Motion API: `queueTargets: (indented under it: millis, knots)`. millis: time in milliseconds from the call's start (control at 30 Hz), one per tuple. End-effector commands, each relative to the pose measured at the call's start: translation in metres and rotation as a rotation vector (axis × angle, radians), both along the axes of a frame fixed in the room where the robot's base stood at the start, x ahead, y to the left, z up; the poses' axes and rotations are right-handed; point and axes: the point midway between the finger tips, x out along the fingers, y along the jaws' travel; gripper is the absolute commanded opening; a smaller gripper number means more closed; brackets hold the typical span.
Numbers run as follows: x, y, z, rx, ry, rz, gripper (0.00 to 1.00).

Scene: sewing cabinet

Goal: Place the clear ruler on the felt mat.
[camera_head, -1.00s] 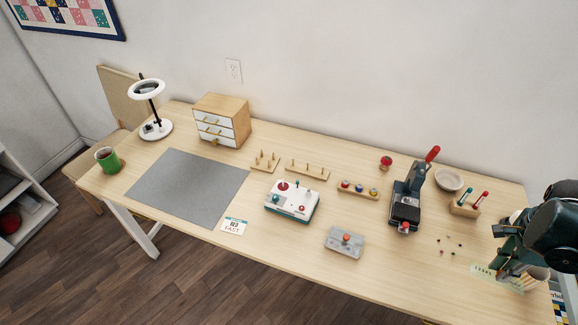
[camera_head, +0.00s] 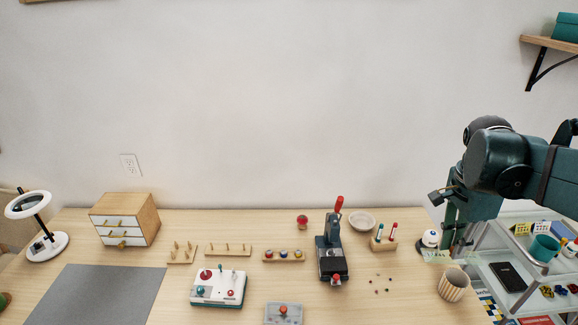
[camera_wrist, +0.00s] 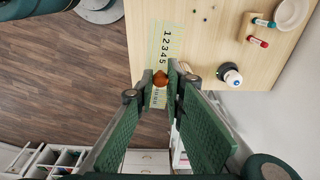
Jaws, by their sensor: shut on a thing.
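The clear ruler (camera_wrist: 165,42) is a pale greenish strip with black numbers. An orange-brown knob (camera_wrist: 160,78) on it sits between the fingertips of my gripper (camera_wrist: 159,84), which is shut on it. In the head view the ruler (camera_head: 436,257) shows as a small pale strip by the table's right end, below my gripper (camera_head: 452,250); my fingers partly hide it. I cannot tell how high it is above the table. The grey felt mat (camera_head: 95,296) lies flat and bare at the table's left, far from my gripper, cut by the lower picture edge.
A striped cup (camera_head: 454,284) and a small white-and-black round object (camera_head: 430,239) stand near my gripper. Between ruler and mat stand a marker holder (camera_head: 384,243), a dark press (camera_head: 332,250), a grey box (camera_head: 283,313) and a white machine (camera_head: 218,288). A cart (camera_head: 500,262) is at right.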

Motion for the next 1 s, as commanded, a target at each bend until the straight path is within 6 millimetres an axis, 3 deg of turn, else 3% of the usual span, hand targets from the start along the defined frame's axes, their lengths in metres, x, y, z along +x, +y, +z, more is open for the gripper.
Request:
queueTargets:
  millis: [367,667,1000]
  knots:
    - [0.003,0.002,0.058,0.000,0.000,0.006,0.01]
    - [0.042,0.031,0.065,0.000,0.000,0.100,0.01]
    - [0.098,0.084,0.077,0.001,0.000,0.243,0.01]
